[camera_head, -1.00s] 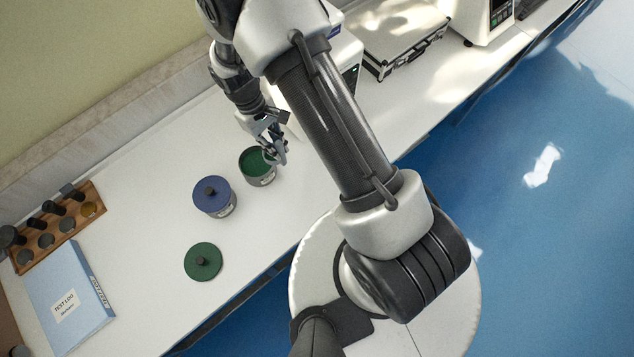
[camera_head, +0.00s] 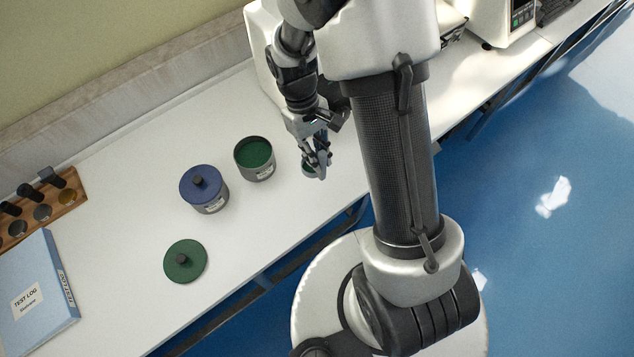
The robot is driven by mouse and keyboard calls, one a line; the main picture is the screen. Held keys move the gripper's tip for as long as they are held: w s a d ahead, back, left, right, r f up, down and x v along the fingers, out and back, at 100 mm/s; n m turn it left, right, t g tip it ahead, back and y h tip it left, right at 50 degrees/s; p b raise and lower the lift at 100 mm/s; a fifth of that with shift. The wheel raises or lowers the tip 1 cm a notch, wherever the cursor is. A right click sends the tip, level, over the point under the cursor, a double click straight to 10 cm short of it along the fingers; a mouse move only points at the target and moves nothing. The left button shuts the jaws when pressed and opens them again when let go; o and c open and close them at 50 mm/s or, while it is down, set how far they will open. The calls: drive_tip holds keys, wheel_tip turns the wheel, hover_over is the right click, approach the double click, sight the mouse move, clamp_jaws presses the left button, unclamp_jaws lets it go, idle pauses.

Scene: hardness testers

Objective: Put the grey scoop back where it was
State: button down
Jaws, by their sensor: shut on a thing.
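My gripper (camera_head: 318,145) is shut on the grey scoop (camera_head: 318,171), over the white bench to the right of the open tub. The scoop is small in view and partly hidden by the fingers; a bit of green shows at its lower end. I cannot tell whether it touches the bench. The open grey tub (camera_head: 262,174) has green contents. The green lid (camera_head: 185,261) with a dark knob lies flat on the bench, nearer the front edge.
A tub with a blue lid (camera_head: 203,187) stands left of the open tub. A wooden rack (camera_head: 65,208) with dark-handled items and a blue test log binder (camera_head: 40,290) are at the left. A white machine (camera_head: 262,45) stands behind my arm. Bare bench lies around the lid.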

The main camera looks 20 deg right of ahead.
wheel_tip(320, 180, down, 12)
drive_tip(key=b, duration=0.3)
drive_tip(key=shift+f, duration=0.15)
drive_tip(key=shift+f, duration=0.1)
drive_tip(key=shift+f, duration=0.15)
drive_tip(key=c, duration=1.6)
unclamp_jaws()
